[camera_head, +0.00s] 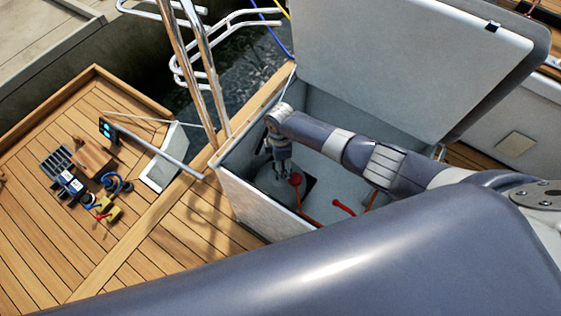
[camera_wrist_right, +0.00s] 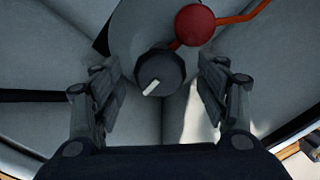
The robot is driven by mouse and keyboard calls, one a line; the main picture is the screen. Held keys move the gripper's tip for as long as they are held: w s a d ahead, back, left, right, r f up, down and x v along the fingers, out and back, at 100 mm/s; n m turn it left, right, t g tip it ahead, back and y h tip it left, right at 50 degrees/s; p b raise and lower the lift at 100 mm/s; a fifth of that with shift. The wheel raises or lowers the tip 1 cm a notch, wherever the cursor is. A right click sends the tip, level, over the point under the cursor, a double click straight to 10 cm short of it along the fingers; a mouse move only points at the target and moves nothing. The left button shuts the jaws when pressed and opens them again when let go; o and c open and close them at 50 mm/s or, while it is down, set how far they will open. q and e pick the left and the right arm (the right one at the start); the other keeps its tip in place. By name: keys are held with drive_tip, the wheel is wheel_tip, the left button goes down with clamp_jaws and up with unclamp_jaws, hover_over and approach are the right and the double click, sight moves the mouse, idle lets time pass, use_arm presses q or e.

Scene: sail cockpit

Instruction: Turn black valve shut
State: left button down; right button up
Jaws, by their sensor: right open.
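The black valve (camera_wrist_right: 160,74) is a round dark knob with a white pointer mark, in the middle of the right wrist view. It sits on a grey rounded body inside the open locker. My right gripper (camera_wrist_right: 160,90) is open, with one finger on each side of the knob and a gap to it on both sides. In the head view my right gripper (camera_head: 282,172) reaches down into the locker (camera_head: 235,200), and the knob cannot be made out there. My left gripper is not in either view.
A red ball-shaped knob (camera_wrist_right: 194,25) with an orange line sits beside the valve. A red handle (camera_head: 343,207) lies farther right in the locker. The raised lid (camera_head: 400,60) stands behind my arm. Tools and boxes (camera_head: 92,157) lie on the wooden deck at left.

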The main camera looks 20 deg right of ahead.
drive_tip(key=shift+c, duration=0.4)
drive_tip(key=c, duration=0.9)
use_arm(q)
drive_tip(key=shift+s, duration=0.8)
use_arm(e)
drive_tip(key=shift+c, duration=0.2)
